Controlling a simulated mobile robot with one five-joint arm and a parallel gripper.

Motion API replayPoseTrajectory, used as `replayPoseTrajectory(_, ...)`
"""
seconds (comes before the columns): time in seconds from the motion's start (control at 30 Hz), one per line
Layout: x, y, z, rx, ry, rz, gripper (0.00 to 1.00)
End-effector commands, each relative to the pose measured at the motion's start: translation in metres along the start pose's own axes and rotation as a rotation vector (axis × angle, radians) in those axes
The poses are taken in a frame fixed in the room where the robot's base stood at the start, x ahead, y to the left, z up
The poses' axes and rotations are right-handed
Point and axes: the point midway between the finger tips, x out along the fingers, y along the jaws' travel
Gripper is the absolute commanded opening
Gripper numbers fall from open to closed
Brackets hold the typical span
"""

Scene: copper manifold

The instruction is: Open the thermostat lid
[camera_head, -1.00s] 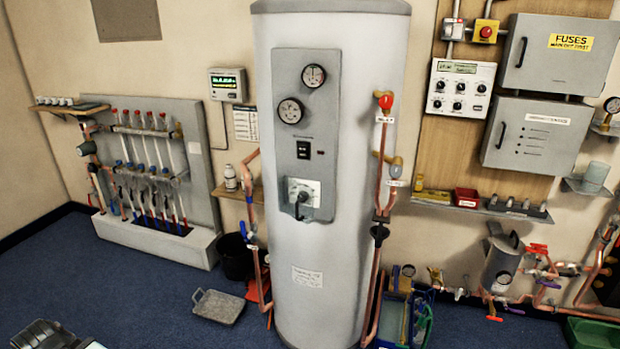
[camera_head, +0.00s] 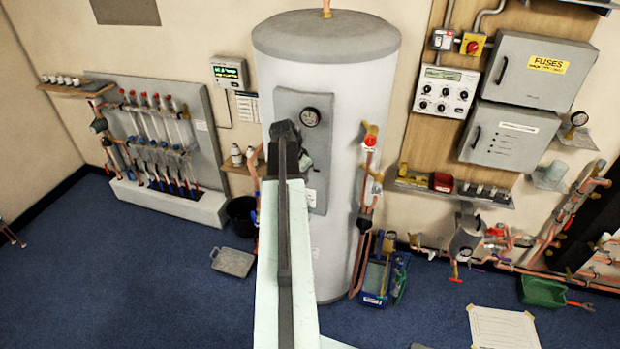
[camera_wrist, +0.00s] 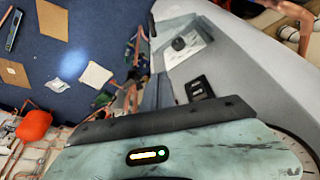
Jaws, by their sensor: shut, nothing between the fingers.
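The tall grey-white cylinder (camera_head: 345,100) stands ahead with a grey control panel (camera_head: 318,190) on its front. In the wrist view, the panel's light square plate with a dark knob (camera_wrist: 180,44), likely the thermostat, shows at the top centre. I cannot make out a separate lid or its edge. In the head view my arm hides that plate. My gripper (camera_head: 288,142) is raised in front of the panel, shut, with nothing seen held. Its fingertips are hard to make out, and I cannot tell whether they touch the panel.
A black rocker switch (camera_wrist: 198,88) shows on the panel in the wrist view. Copper pipes with a red-capped valve (camera_head: 369,141) run along the cylinder's right side. A blue crate (camera_head: 375,299) and a grey tray (camera_head: 232,262) lie on the floor.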

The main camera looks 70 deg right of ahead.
Motion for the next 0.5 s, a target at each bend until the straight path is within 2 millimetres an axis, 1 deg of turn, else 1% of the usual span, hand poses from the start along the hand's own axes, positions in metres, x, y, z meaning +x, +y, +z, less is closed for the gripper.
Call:
replayPoseTrajectory(0.17,0.005,0.001,0.000,0.004,0.001,0.001,0.00)
replayPoseTrajectory(0.27,0.013,0.001,0.001,0.003,0.000,0.001,0.00)
replayPoseTrajectory(0.37,0.028,0.000,0.002,0.003,0.000,0.000,0.00)
replayPoseTrajectory(0.5,0.055,0.000,0.003,0.001,0.000,0.000,0.00)
